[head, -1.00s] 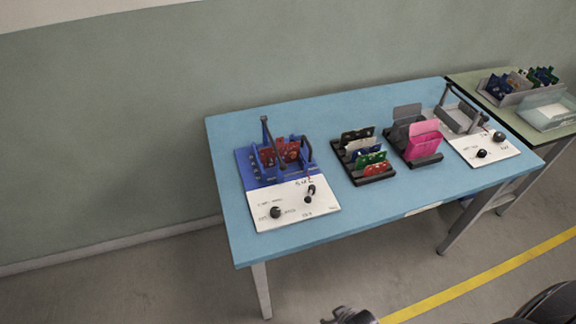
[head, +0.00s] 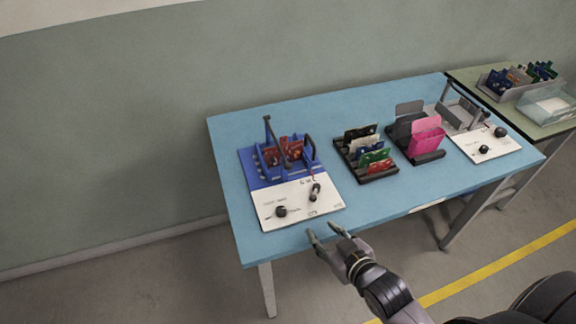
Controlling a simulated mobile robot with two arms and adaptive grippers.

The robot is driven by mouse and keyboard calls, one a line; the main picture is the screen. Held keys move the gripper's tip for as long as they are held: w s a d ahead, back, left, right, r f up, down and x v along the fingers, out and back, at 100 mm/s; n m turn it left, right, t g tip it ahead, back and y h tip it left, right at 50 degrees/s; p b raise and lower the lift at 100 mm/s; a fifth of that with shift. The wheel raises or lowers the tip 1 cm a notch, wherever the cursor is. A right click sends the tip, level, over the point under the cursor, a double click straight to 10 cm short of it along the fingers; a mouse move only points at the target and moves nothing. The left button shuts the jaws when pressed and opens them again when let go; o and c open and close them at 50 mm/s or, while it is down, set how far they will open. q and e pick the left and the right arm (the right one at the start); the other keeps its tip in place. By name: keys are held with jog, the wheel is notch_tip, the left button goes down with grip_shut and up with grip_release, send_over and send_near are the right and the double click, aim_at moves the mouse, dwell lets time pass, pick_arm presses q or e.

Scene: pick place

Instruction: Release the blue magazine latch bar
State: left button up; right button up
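The blue magazine (head: 262,168) stands on the back of a blue and white panel at the left of the blue table. It holds red cards (head: 291,149). A dark bar (head: 269,131) stands upright at its back left; I cannot tell whether this is the latch bar. The white front plate (head: 300,203) carries a black knob (head: 281,211) and a small dark lever (head: 315,191). My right gripper (head: 326,231) is open and empty at the table's front edge, in front of the plate and apart from it. My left gripper is not in view.
A black rack with several cards (head: 379,172) and a dark rack with pink cards (head: 430,154) stand to the right. A grey magazine with a white plate (head: 489,146) is at the table's right end. A green table (head: 535,113) with bins stands beyond. Bare blue table (head: 228,137) surrounds the panel.

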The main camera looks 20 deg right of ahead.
aim_at(290, 169)
notch_tip(290, 169, up, 5)
jog(key=w+n+t+y, duration=0.1)
jog(key=w+t+y, duration=0.1)
jog(key=t, duration=0.3)
jog(key=x, duration=0.5)
jog(key=p+x, duration=0.1)
jog(key=x, duration=1.1)
jog(key=shift+w+d+r+p, duration=0.15)
jog(key=shift+w+r+p, duration=0.05)
jog(key=shift+r+p, duration=0.15)
grip_shut()
